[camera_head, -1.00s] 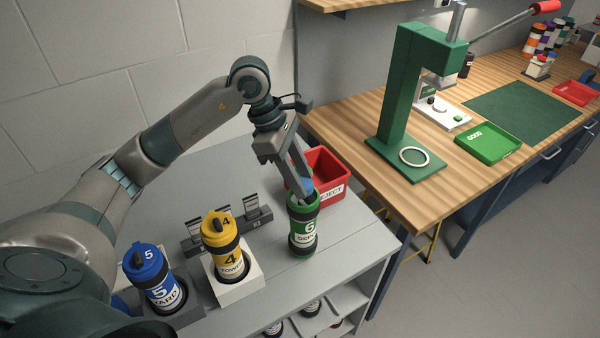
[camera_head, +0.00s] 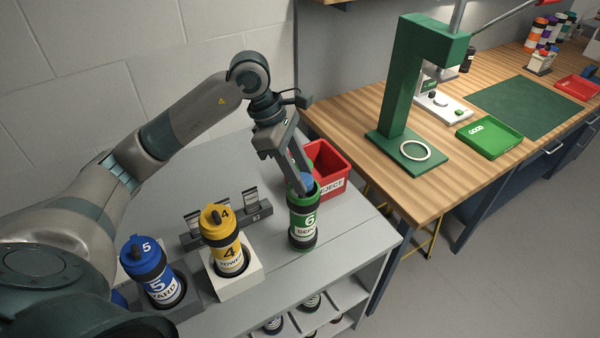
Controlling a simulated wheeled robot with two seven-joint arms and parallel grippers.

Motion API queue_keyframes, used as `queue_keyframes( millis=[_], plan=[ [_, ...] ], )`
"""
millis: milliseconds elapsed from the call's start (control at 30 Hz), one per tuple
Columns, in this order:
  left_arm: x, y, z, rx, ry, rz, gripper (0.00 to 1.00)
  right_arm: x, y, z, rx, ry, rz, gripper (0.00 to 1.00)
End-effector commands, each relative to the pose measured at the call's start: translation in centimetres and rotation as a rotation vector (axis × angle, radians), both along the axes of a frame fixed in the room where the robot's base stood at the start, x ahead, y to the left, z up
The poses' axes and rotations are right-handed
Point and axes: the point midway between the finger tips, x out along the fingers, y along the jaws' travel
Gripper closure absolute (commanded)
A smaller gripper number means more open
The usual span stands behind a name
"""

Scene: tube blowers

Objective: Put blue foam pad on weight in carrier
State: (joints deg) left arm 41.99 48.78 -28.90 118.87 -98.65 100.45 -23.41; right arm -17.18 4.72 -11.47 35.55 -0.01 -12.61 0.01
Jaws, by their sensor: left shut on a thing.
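The green carrier (camera_head: 303,226), marked 6, stands upright and open at the top near the right edge of the grey bench. My left gripper (camera_head: 303,187) points down at its mouth, shut on the blue foam pad (camera_head: 307,180). Only a small blue patch of the pad shows beside the fingers. The fingertips are at the carrier's rim; how far they reach in, I cannot tell. The weight inside the carrier is hidden. My right gripper is not in view.
A red reject bin (camera_head: 334,172) stands just behind the green carrier. Yellow carrier 4 (camera_head: 221,232) and blue carrier 5 (camera_head: 148,263) stand in holders to the left. A wooden bench (camera_head: 405,195) with a green press (camera_head: 398,95) is at the right.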

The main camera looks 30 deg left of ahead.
Motion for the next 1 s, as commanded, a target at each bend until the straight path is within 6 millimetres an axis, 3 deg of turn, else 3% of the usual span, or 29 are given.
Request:
queue_keyframes(
  millis=[400, 433, 500, 1000],
  plan=[
    [-0.02, -0.01, -0.18, 0.000, 0.000, 0.000, 0.87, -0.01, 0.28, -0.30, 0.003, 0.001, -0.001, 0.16],
    [-0.02, -0.01, -0.18, 0.000, 0.001, 0.000, 0.59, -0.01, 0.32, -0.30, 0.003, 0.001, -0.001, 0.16],
    [-0.02, -0.01, -0.18, 0.000, 0.000, 0.000, 0.45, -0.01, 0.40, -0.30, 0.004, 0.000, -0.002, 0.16],
    [-0.01, 0.02, -0.16, 0.000, 0.000, 0.000, 0.45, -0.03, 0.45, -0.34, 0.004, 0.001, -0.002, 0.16]
  ],
)
